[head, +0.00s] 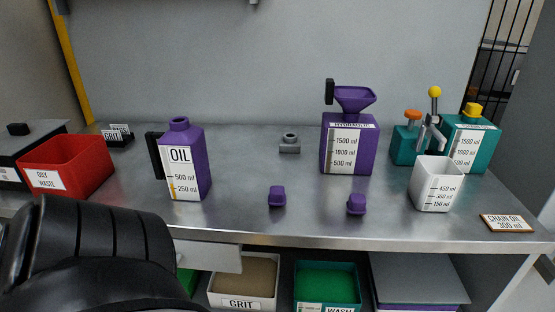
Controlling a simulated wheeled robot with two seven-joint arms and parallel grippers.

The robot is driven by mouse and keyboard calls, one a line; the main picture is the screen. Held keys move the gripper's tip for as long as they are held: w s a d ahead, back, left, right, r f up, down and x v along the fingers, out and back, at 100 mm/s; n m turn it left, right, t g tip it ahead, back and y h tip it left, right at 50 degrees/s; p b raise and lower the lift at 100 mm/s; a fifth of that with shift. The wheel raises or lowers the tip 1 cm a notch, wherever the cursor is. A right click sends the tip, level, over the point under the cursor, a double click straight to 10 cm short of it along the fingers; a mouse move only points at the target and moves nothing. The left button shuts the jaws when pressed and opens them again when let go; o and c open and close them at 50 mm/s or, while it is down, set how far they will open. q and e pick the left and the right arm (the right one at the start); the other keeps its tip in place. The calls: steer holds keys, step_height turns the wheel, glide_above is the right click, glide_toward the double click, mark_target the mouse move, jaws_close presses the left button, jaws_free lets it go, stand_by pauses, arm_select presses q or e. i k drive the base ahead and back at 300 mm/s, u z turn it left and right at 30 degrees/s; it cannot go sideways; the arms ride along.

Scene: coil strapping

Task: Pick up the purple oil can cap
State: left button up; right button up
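Two small purple caps lie on the steel bench near its front edge. The left purple cap (277,196) is nearer the purple oil can (186,165), labelled OIL, which stands upright with its neck uncapped. The right purple cap (356,204) lies in front of the purple hydraulic container (348,145), which has a purple funnel (354,97) on top. The labels do not show which cap belongs to the oil can. A black part of my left arm fills the lower left corner. Neither gripper is in view.
A red oily waste bin (68,168) stands at left. A white measuring cup (436,183), teal containers (472,142) and a chain oil sign (507,222) are at right. A grey fitting (290,143) lies behind the caps. The bench (318,210) is clear around both caps.

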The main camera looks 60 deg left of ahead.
mark_target(276, 197)
steer(key=z, duration=0.05)
steer(key=k, duration=0.45)
steer(key=u, duration=1.1)
